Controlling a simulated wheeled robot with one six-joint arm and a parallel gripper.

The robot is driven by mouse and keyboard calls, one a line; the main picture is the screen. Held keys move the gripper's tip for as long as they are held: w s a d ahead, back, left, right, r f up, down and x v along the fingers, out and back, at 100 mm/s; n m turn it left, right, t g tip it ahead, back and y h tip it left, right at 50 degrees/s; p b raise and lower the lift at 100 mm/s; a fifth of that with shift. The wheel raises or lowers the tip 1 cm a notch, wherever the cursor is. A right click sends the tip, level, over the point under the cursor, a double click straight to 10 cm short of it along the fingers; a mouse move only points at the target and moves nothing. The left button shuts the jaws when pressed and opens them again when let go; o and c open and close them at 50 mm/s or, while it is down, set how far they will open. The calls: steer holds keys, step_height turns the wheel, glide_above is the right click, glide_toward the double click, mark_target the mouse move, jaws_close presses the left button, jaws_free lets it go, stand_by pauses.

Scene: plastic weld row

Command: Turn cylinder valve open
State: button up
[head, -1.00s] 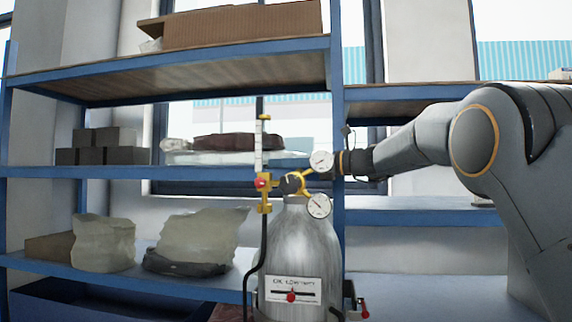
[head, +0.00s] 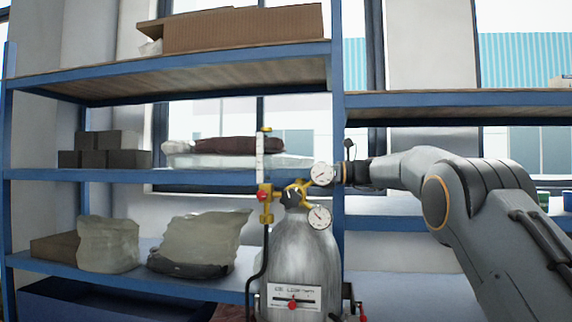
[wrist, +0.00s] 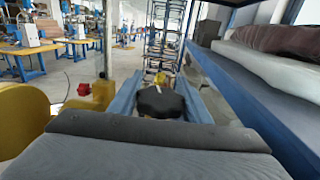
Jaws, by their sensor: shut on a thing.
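The grey gas cylinder (head: 300,250) stands upright in front of the shelf in the head view, with a brass valve and regulator (head: 303,188) on top. Two round white gauges (head: 321,174) and a flow tube (head: 260,160) with a red knob are attached there. My gripper (wrist: 160,98) reaches in from the right at the height of the upper gauge, which hides its tips in the head view. In the wrist view its two blue-grey fingers lie on either side of a black knob (wrist: 160,102), apparently the valve handle, and are shut on it. Brass shows just behind the knob.
The blue shelf unit (head: 200,174) stands behind, holding grey blocks (head: 102,159), wrapped bags (head: 205,238) and a cardboard box (head: 245,27). In the wrist view a shelf edge (wrist: 250,95) runs close along the right. A black hose (head: 263,265) hangs beside the cylinder.

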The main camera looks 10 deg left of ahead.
steer(key=shift+s+r+n+g+p, duration=0.2)
steer(key=shift+n+g+p, duration=0.35)
steer(key=shift+p, duration=0.2)
steer(key=shift+g, duration=0.25)
steer(key=o, duration=1)
steer(key=shift+f, duration=0.15)
steer(key=shift+o, duration=0.2)
steer(key=shift+d, duration=0.15)
steer(key=b+v, duration=0.2)
steer(key=v, duration=0.4)
steer(key=shift+w+d+b, duration=0.25)
steer(key=shift+d+b, duration=0.05)
steer(key=shift+d, duration=0.45)
